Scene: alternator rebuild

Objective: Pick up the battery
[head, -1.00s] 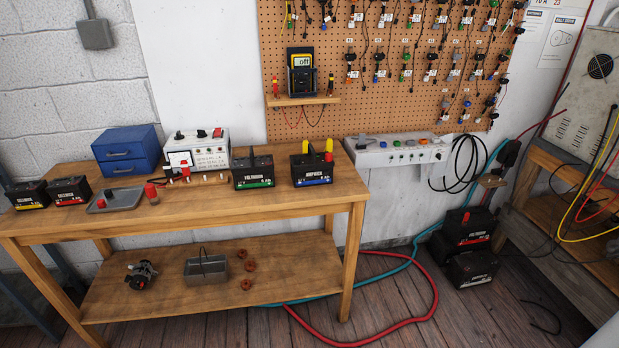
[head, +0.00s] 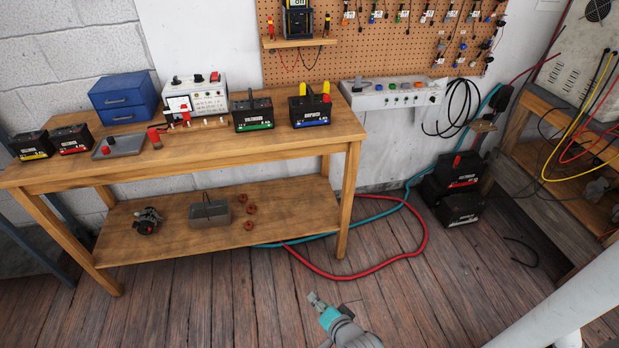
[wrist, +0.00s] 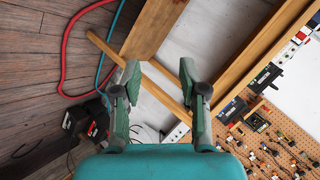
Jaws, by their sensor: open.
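Several black batteries are in the head view. On the bench stand one with a yellow label (head: 33,145), one with a red label (head: 72,138), one with a green label (head: 253,114) and one with a blue label and yellow tops (head: 313,108). Two more, an upper floor battery (head: 459,170) and a lower one (head: 455,206), are stacked at the right. My gripper (head: 314,299) is over the floor in front of the bench, apart from every battery. In the wrist view my gripper (wrist: 159,75) is open, with nothing between its fingers.
The wooden bench (head: 200,157) has a lower shelf (head: 290,210). A red hose (head: 424,240) and teal hose lie on the floor. A blue drawer box (head: 124,97), a grey tray (head: 122,146) and a white power unit (head: 196,98) share the benchtop. The front floor is largely clear.

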